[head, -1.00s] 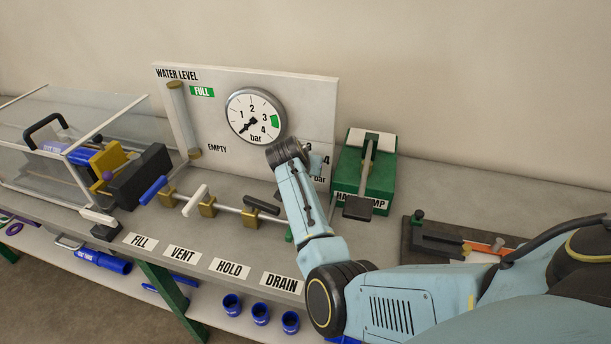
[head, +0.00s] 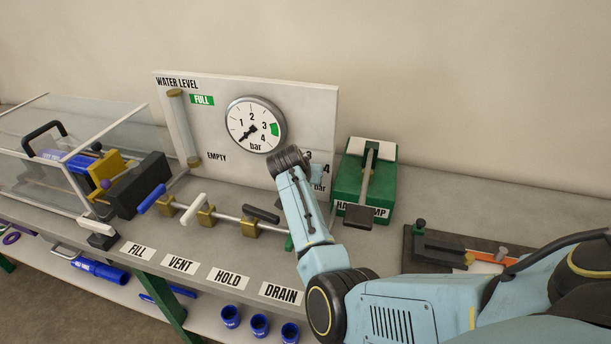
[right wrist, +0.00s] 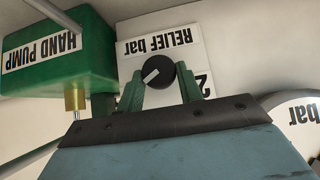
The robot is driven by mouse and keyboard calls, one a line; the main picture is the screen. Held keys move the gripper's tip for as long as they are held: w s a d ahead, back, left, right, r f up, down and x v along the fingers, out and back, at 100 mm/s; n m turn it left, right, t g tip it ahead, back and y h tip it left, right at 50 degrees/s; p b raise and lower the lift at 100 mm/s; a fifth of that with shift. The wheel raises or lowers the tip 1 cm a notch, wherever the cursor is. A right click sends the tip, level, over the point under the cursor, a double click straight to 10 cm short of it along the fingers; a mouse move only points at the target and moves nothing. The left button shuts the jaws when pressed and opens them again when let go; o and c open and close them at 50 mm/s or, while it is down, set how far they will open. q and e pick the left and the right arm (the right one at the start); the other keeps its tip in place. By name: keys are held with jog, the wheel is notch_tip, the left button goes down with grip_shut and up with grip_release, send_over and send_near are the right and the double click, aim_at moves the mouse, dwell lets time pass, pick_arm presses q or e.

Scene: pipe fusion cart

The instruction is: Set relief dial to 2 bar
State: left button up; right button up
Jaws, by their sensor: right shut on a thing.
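The relief dial (right wrist: 158,72) is a black round knob with a white mark, under a "RELIEF bar" label (right wrist: 158,44) that appears upside down in the right wrist view. The white mark points to the left and slightly down in that picture; a digit 2 shows to the right of the knob. My right gripper (right wrist: 159,84) has its green fingers on either side of the knob, shut on it. In the head view my right wrist hides the dial, with only a 3, a 4 and "bar" showing beside it. My left gripper is not in view.
The pressure gauge (head: 256,124) has its needle at the low end, lower left. The green hand pump (head: 346,195) stands close to the right of my wrist. Valve levers (head: 262,214) line the bench to the left. A glass-sided box (head: 112,126) stands further left.

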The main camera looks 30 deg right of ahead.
jog(key=shift+w+a+f+n+g+h+b, duration=0.1)
jog(key=shift+w+a+n+g+h+b, duration=0.1)
jog(key=shift+n+g+h+b, duration=0.7)
jog(key=shift+w+a+f+n+g+h+b, duration=0.15)
jog(key=shift+n+g+h+b, duration=0.35)
jog(key=shift+g+h+b, duration=0.7)
jog(key=shift+r, duration=0.1)
jog(key=o, duration=1)
